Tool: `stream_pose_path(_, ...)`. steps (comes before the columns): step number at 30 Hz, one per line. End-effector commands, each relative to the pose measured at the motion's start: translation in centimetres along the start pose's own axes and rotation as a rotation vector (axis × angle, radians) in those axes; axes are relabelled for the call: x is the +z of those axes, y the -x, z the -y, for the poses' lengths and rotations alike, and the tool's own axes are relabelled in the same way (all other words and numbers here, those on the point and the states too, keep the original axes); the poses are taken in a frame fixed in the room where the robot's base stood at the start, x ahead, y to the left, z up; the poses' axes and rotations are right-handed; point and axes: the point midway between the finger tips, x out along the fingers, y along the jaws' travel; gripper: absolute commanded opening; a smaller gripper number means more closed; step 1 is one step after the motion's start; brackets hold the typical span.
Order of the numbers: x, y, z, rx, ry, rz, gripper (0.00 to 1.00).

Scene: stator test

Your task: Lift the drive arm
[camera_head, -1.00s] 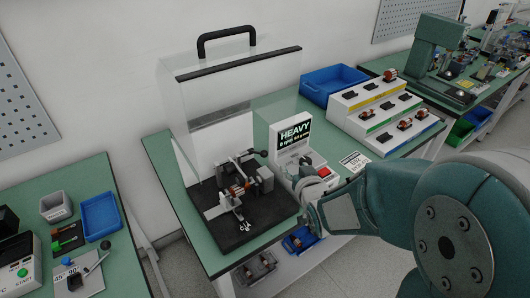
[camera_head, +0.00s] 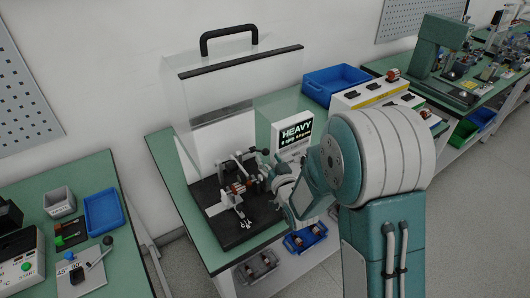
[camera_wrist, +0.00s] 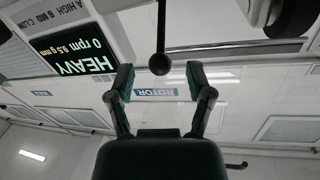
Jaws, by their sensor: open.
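The test machine stands on a black base (camera_head: 232,236), with a copper-wound rotor (camera_head: 238,187) across its middle. A dark rod with a round knob, which looks like the drive arm (camera_wrist: 160,62), shows in the wrist view. Its knob lies in line with the gap between my fingertips, and I cannot tell the depth between them. In the head view a dark knob (camera_head: 265,152) shows at the machine's right end. My gripper (camera_wrist: 160,78) is open and empty, with a finger on each side. In the head view my arm partly hides it beside the machine.
A clear cover with a black handle (camera_head: 229,33) stands raised behind the machine. A display (camera_head: 295,133) reading HEAVY and 0 rpm stands close to the right. A blue bin (camera_head: 335,80) and a stepped parts rack (camera_head: 365,95) are further right. Green bench surface is clear at the left.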

Motion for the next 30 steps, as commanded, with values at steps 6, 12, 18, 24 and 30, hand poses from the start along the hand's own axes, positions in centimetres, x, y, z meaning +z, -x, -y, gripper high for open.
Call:
stream_pose_path(6, 0.0, -2.6, 0.1, -0.001, 0.0, 0.0, 0.67)
stream_pose_path(12, -0.1, -3.1, 0.0, 0.0, 0.0, 0.0, 0.67)
stream_pose_path(18, -0.1, -3.0, 0.0, 0.0, 0.0, 0.0, 0.41)
stream_pose_path(24, 0.0, -3.1, 0.0, 0.0, 0.0, 0.0, 0.0)
stream_pose_path(30, -0.1, -3.1, 0.0, 0.001, 0.001, 0.004, 0.0)
